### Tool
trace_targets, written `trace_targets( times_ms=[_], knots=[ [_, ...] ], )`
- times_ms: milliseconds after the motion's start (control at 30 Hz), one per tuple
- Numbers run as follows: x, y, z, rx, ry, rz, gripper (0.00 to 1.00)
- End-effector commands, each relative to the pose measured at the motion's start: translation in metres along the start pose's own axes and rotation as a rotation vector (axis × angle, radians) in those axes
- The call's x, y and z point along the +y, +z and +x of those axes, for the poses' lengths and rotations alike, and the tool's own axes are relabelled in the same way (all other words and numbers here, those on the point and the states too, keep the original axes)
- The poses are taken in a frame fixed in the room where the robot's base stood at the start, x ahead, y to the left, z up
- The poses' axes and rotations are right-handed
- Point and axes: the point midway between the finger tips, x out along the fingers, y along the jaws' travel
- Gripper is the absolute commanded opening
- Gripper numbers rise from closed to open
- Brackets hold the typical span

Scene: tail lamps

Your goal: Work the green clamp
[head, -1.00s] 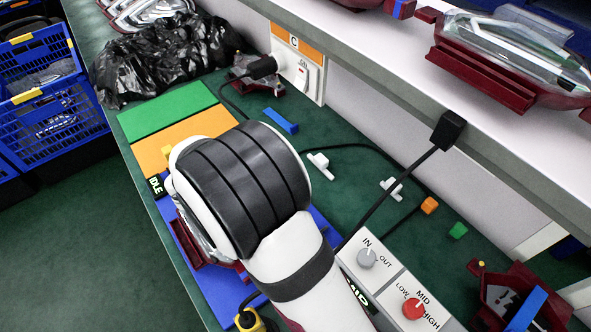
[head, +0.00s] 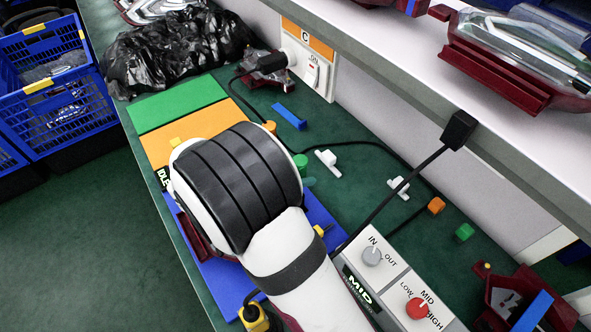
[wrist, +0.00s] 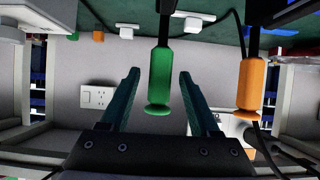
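The green clamp's handle (wrist: 160,80) hangs from a dark bar in the wrist view, with a flared green end. My gripper (wrist: 158,72) is open, with one teal finger on each side of this handle. Gaps show between the handle and both fingers. In the head view a green knob (head: 300,161) shows just right of my wrist, probably the end of the same handle. A teal fingertip (head: 309,182) shows below it. The rest of the clamp and most of my gripper are hidden behind my arm.
An orange handle (wrist: 250,85) hangs close on the right in the wrist view. A blue board (head: 215,285) with a dark red lamp lies under my arm. A control box (head: 395,285) with grey and red knobs stands to the right. A shelf (head: 400,75) overhangs the bench.

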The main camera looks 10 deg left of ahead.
Motion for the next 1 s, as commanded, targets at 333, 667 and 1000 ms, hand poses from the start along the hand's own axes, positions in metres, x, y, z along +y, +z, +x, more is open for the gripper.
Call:
trace_targets(
  times_ms=[333, 667, 1000],
  knots=[
    [0.0, 0.0, -0.003, 0.0, 0.0, 0.001, 0.62],
    [-0.001, 0.0, -0.082, -0.001, -0.006, 0.002, 0.62],
    [0.0, 0.0, -0.154, 0.0, -0.001, 0.001, 0.62]
  ],
)
